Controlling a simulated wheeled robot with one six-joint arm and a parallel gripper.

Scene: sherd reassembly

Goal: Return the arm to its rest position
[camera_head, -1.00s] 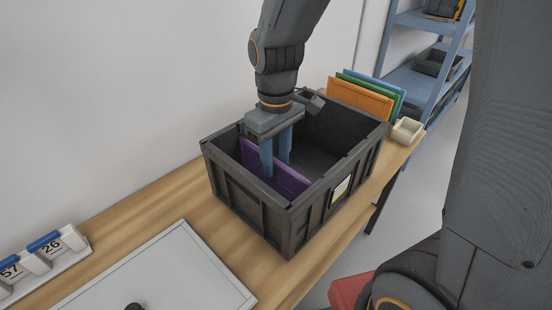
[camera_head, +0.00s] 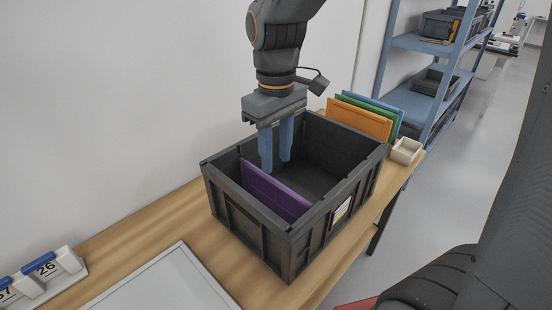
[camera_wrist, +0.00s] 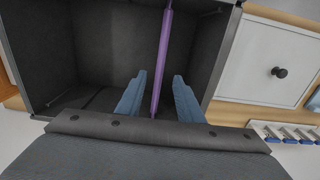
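My gripper (camera_head: 276,166) is above the black crate (camera_head: 262,244), its two blue fingers apart with a gap between them. The fingertips reach down to about the level of the crate's opening. A purple panel (camera_head: 272,193) stands on edge inside the crate, near its left end in the head view. In the wrist view the purple panel (camera_wrist: 163,62) shows edge-on, lined up with the gap between the fingers (camera_wrist: 158,85), and neither finger appears to touch it. My arm reaches down from the top of the head view.
Orange (camera_head: 357,120), green and blue panels stand behind the crate, beside a small cream tray (camera_head: 405,151). A white board (camera_head: 165,284) and a numbered block rack (camera_head: 42,278) lie on the wooden table. A blue shelf (camera_head: 420,95) stands behind. A white wall is close on the left.

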